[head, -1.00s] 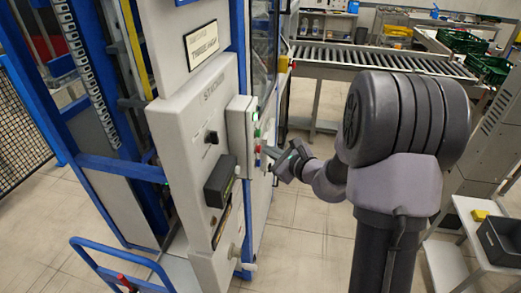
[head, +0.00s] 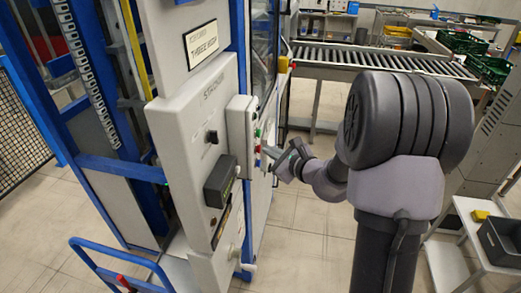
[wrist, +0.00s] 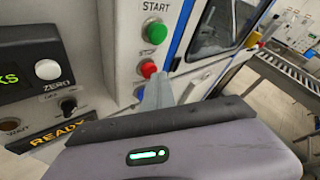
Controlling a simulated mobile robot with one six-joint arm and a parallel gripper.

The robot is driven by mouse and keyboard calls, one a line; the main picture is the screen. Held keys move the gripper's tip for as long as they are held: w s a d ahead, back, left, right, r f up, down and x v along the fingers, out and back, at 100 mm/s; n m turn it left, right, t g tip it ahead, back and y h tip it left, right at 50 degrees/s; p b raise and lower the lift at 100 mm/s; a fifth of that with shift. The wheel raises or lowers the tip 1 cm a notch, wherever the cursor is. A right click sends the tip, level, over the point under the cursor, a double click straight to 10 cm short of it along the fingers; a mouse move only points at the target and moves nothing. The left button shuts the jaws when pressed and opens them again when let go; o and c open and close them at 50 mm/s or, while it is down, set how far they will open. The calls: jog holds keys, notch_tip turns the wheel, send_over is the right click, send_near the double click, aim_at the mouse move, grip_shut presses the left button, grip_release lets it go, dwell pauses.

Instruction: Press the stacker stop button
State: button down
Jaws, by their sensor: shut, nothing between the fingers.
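The stacker control box (head: 240,128) is a pale box on the side of the grey stacker cabinet. In the wrist view it carries a green button (wrist: 155,32) under the word START. Below that is a red button (wrist: 148,68) with a small, hard-to-read label above it. A blue button (wrist: 140,92) is partly visible lower down. My gripper (head: 268,152) is shut and empty, pointing at the box. In the wrist view its grey fingertips (wrist: 159,80) are just right of and below the red button. I cannot tell whether they touch it.
The cabinet front (head: 203,110) has a knob, a dark display and a white ZERO button (wrist: 48,69). A roller conveyor (head: 385,60) runs behind. A blue-handled cart (head: 115,255) stands at lower left. The floor between box and my arm is clear.

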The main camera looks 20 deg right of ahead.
jog(key=shift+s+d, duration=0.3)
jog(key=shift+d, duration=0.2)
jog(key=s+d, duration=0.1)
jog(key=d, duration=0.1)
jog(key=s+d, duration=0.2)
jog(key=shift+d+b, duration=0.1)
jog(key=shift+b, duration=0.25)
jog(key=shift+f, duration=0.1)
dwell(0.5)
